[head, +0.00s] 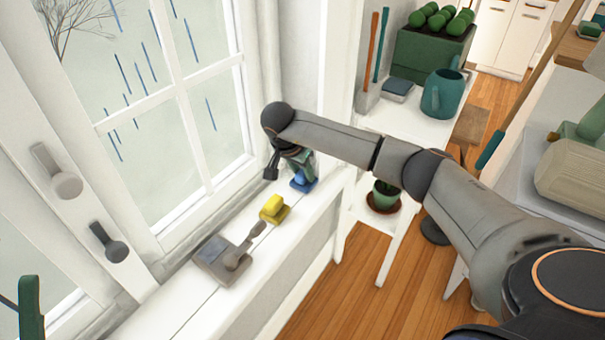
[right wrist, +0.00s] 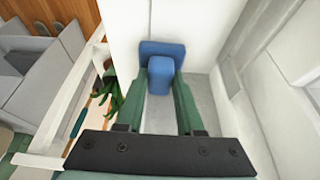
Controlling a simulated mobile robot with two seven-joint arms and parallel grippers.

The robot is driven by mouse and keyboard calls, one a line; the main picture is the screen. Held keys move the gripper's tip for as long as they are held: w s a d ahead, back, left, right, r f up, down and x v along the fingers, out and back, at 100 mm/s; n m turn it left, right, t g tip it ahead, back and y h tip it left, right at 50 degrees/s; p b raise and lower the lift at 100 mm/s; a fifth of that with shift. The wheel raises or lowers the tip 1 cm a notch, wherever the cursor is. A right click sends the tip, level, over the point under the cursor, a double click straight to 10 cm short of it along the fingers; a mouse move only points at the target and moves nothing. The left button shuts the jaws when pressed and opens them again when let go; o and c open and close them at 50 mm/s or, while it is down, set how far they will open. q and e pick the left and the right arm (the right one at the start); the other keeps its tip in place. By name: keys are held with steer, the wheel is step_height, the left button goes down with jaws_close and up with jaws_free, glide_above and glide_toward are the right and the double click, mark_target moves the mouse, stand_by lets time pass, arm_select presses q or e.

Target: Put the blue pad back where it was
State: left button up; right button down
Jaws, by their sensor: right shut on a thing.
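The blue pad (head: 303,184) is at the far end of the white window sill, past the yellow block. It has a flat blue base with a smaller raised blue block on it, both plain in the right wrist view (right wrist: 160,48). My right gripper (head: 302,168) points down at it, and its green fingers are shut on the raised block, one on each side. I cannot tell whether the base touches the sill or hangs just above it.
A yellow block (head: 273,208) and a grey scraper-like tool (head: 222,258) lie nearer on the sill (head: 180,297). The window (head: 160,110) borders it on the left. A potted plant (head: 385,195) stands below right. A teal watering can (head: 442,95) is on a white table.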

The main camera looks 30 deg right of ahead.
steer(key=c, duration=0.5)
jaws_free()
steer(key=shift+c, duration=0.2)
steer(key=shift+f, duration=0.15)
